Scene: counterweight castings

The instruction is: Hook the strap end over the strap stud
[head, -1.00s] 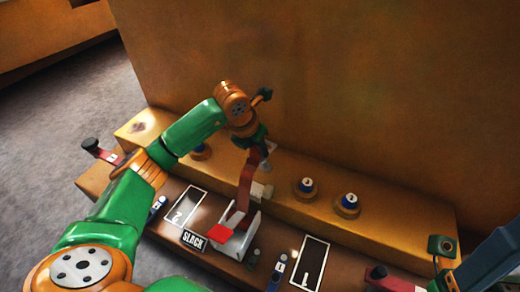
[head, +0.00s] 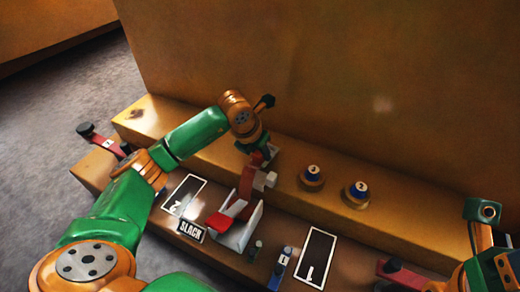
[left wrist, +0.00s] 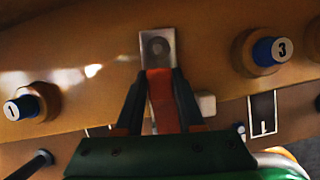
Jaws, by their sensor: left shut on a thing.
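A red strap (head: 246,183) rises from a white bracket (head: 238,232) on the lower step. My left gripper (left wrist: 159,88) is shut on the strap, just below its grey metal end (left wrist: 158,45). The end plate has a round hole and points away from my fingers, over the ledge. In the left wrist view, blue-capped stud 1 (left wrist: 20,104) is left of the end and stud 3 (left wrist: 264,50) is right of it. In the head view, stud 3 (head: 312,175) and stud 2 (head: 356,192) stand right of my left gripper (head: 262,155). My arm hides stud 1 there.
A SLACK label (head: 191,231) and a red tab (head: 219,222) are near the bracket. White-framed panels 2 (head: 184,196) and 1 (head: 315,258) lie on the lower step. Red levers with black knobs are at the left (head: 103,142) and right (head: 400,273). A tall wall backs the ledge.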

